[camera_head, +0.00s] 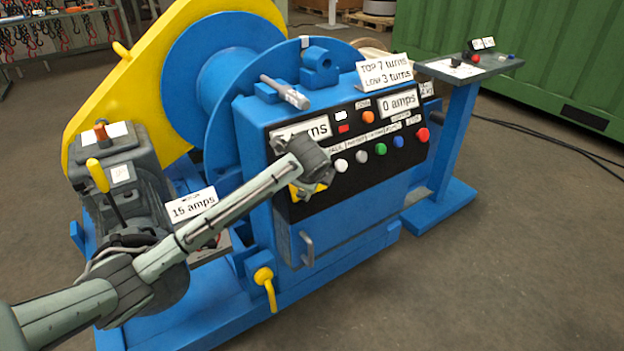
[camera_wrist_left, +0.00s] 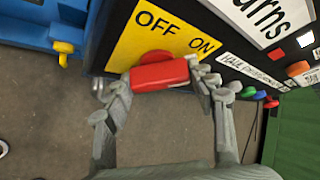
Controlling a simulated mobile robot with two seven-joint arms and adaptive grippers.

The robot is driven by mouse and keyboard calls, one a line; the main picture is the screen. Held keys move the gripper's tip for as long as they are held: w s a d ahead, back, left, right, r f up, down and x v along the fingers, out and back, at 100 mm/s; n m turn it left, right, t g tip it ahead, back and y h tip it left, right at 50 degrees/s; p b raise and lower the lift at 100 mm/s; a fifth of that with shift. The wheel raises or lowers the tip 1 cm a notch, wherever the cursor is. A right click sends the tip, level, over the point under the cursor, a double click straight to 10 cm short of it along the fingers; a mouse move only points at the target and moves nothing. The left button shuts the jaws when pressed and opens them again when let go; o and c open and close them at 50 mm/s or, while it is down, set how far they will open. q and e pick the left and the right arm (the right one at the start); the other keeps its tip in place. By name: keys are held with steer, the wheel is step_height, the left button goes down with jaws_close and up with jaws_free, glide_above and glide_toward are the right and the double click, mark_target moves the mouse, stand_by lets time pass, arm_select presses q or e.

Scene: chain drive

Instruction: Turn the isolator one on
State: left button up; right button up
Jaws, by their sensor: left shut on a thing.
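The isolator is a red handle (camera_wrist_left: 160,75) on a yellow plate (camera_wrist_left: 135,45) marked OFF and ON, seen in the left wrist view. The handle lies nearly level across that picture, below the two words, with its right end under ON. I cannot tell which word it is set to. My left gripper (camera_wrist_left: 162,85) has a finger at each end of the handle and is shut on it. In the head view my left gripper (camera_head: 314,162) is at the left of the black control panel (camera_head: 385,160) and hides the handle. My right gripper is out of view.
Coloured buttons, including a green one (camera_head: 380,149) and a red one (camera_head: 422,134), sit to the right on the panel. A metal handle (camera_head: 306,248) and a yellow lever (camera_head: 266,284) stick out below. A blue pedestal (camera_head: 455,130) stands at the right.

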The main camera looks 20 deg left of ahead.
arm_select(q)
steer(key=o, duration=1.2)
steer(key=shift+c, duration=0.2)
steer(key=shift+s+r, duration=0.15)
steer(key=shift+r, duration=0.05)
steer(key=v, duration=1.1)
steer(key=shift+s+r, duration=0.15)
